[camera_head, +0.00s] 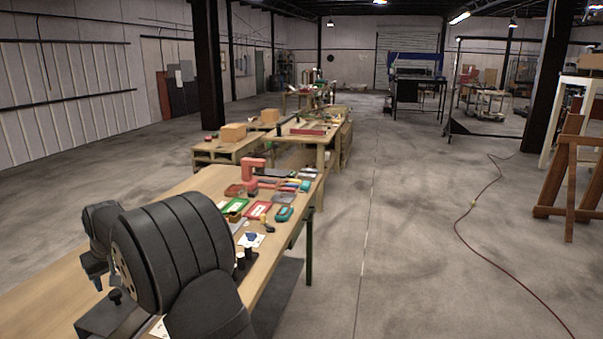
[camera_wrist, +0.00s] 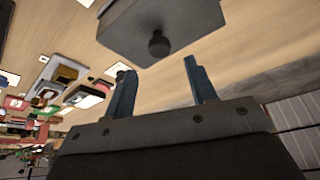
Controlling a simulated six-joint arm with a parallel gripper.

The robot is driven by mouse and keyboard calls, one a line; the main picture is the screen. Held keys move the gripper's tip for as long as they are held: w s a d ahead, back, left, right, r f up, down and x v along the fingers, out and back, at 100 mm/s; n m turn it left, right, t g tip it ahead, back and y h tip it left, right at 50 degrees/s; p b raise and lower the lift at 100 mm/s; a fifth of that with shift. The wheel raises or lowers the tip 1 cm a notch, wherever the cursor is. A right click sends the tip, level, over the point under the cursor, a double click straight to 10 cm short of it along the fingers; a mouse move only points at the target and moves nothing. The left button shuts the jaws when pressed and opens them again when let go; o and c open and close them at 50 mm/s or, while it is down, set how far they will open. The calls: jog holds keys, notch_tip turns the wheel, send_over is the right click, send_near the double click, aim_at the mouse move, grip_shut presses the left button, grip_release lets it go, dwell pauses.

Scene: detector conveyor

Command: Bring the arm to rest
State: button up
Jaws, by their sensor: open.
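My gripper (camera_wrist: 160,75) shows in the wrist view with its two dark blue-grey fingers apart and nothing between them. A dark grey block with a black knob (camera_wrist: 158,44) is just beyond the fingertips; I cannot tell whether they touch it. In the head view, my dark arm fills the lower left over the wooden workbench (camera_head: 85,272). The same grey block (camera_head: 106,318) stands on the bench at the lower left edge of the arm.
Farther along the bench lie a green tray (camera_head: 235,205), a red tray (camera_head: 259,210), a red machine (camera_head: 252,172) and several small tools. The left part of the bench is bare. A cable (camera_head: 471,208) lies on the open floor to the right.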

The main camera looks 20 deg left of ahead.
aim_at(114, 293)
jog(key=x, duration=0.6)
jog(key=shift+a+f, duration=0.15)
jog(key=v, duration=1.7)
jog(key=shift+d, duration=0.25)
jog(key=shift+x, duration=8.7)
jog(key=shift+s+a+r, duration=0.1)
jog(key=shift+s+r, duration=0.15)
jog(key=shift+s, duration=0.45)
